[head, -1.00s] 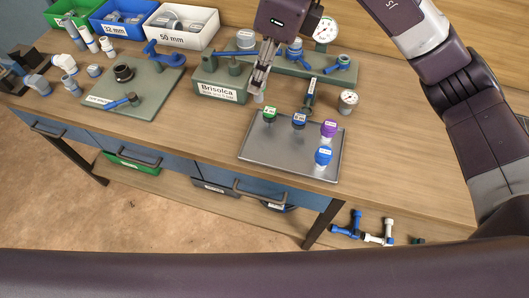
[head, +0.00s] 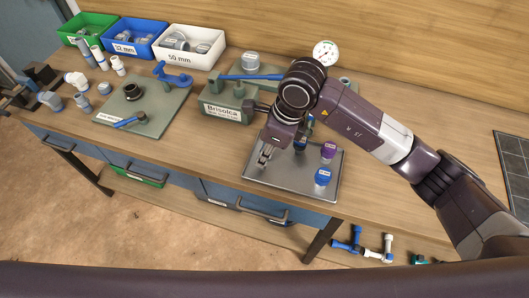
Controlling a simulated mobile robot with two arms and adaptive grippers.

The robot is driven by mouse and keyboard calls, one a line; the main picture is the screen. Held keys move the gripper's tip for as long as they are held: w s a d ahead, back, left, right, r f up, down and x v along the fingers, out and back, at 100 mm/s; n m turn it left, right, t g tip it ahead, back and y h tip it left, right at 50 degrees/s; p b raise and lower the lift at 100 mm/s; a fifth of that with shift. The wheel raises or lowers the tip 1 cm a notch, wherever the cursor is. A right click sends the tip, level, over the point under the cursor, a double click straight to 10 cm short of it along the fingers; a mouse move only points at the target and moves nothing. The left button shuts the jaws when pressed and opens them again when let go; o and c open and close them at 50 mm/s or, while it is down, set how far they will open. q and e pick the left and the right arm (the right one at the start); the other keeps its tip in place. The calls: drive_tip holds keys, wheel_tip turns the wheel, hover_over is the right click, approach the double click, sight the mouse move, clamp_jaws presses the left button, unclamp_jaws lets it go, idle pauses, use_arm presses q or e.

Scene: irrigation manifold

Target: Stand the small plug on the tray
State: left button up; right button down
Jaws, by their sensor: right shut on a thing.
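The grey metal tray (head: 290,181) lies near the front edge of the bench. My right gripper (head: 264,157) is over the tray's left part, pointing down, and is shut on the small plug. The plug is small and pale and is mostly hidden between the fingertips; I cannot tell whether it touches the tray. A purple-topped plug (head: 328,151) and a blue-topped plug (head: 322,177) stand on the tray's right side. Another blue one (head: 300,146) is partly covered by my gripper. The green-topped one is hidden behind my gripper. My left gripper is not in view.
The green Brisolca manifold base (head: 228,109) stands behind the tray, with a gauge (head: 325,53) at the back. A green board (head: 140,105) with fittings lies left. Bins (head: 190,46) line the back left. Bench right of the tray is mostly clear.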

drive_tip(key=shift+f, duration=0.65)
drive_tip(key=shift+f, duration=0.15)
drive_tip(key=c, duration=1.7)
unclamp_jaws()
